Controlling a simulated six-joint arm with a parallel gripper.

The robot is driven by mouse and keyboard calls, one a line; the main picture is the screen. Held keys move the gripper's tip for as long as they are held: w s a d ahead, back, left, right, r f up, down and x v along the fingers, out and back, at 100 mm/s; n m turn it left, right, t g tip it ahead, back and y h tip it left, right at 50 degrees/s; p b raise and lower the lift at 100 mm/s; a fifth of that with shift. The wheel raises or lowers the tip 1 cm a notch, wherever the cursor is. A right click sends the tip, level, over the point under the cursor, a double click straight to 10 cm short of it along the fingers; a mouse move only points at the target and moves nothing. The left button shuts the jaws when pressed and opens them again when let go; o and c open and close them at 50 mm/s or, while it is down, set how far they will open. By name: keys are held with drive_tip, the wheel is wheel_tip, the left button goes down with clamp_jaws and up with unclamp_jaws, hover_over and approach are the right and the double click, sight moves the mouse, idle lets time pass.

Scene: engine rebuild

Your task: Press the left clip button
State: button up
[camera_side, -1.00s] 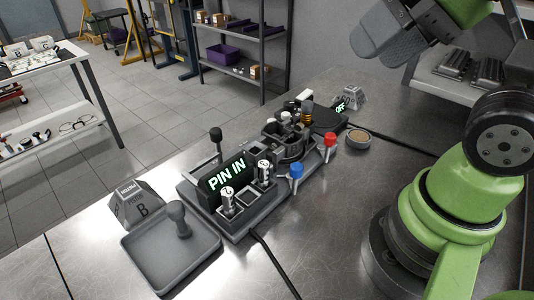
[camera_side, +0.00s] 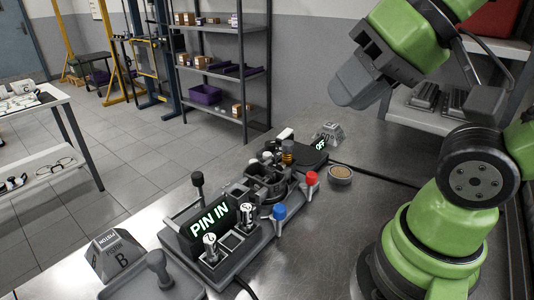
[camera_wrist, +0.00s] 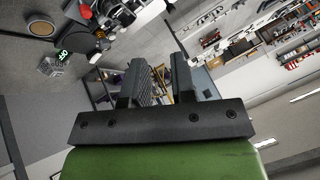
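The fixture shows a lit display (camera_side: 209,219) reading "PIN IN". In front of it are a blue-topped button (camera_side: 279,212) on the left and a red-topped button (camera_side: 311,178) on the right, both upright. I cannot tell from the pictures whether these are the clip buttons. My gripper (camera_side: 352,92) is high above the bench, up and right of both buttons, touching nothing. In the wrist view my gripper (camera_wrist: 160,68) has a clear gap between its fingers and holds nothing. The red button (camera_wrist: 85,11) shows at the wrist view's upper left.
A round dish (camera_side: 340,173) is right of the red button.

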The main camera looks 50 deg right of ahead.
clamp_jaws()
idle(1.4)
